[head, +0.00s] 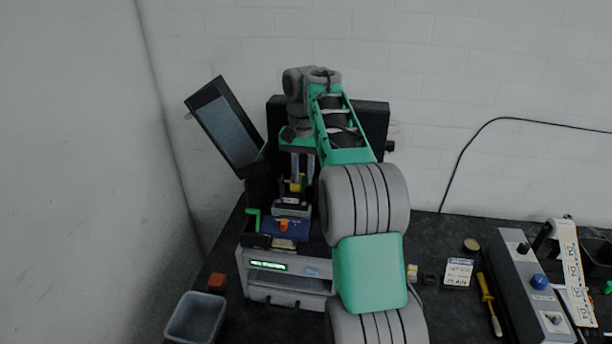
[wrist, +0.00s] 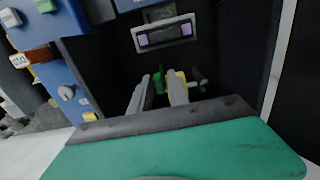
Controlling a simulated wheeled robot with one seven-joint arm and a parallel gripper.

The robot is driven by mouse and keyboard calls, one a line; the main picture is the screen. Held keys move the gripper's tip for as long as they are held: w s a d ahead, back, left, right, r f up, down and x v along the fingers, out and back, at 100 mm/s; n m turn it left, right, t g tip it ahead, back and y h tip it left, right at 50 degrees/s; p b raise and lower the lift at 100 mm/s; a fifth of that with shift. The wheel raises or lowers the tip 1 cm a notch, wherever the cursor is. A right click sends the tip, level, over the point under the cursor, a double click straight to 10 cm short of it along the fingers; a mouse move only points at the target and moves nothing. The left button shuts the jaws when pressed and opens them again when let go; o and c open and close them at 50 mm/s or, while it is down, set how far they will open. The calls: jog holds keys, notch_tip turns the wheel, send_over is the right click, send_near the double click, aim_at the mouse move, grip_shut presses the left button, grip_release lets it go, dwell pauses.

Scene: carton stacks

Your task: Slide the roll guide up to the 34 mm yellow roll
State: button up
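My gripper (head: 301,172) reaches down into the open bay of the label printer (head: 285,285). In the wrist view its two pale fingers (wrist: 157,80) stand apart with a gap between them. A yellow piece (wrist: 182,79), apparently the yellow roll, shows right beside the right finger, partly hidden by it. The yellow also shows just below the fingers in the head view (head: 297,184). A small green piece (wrist: 158,84) shows in the gap, and a grey knob (wrist: 199,85) lies right of the yellow. I cannot tell which part is the roll guide, or whether a finger touches anything.
A green lever (head: 252,216) and a blue part with an orange tab (head: 284,227) sit at the bay's front. A grey bin (head: 196,317) stands front left. A control box (head: 530,290) stands at right.

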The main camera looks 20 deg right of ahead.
jog(key=shift+o, duration=1.1)
notch_tip(320, 180, up, 6)
jog(key=p, duration=0.5)
jog(key=shift+f, duration=0.15)
jog(key=shift+r, duration=1)
jog(key=shift+s+r, duration=0.1)
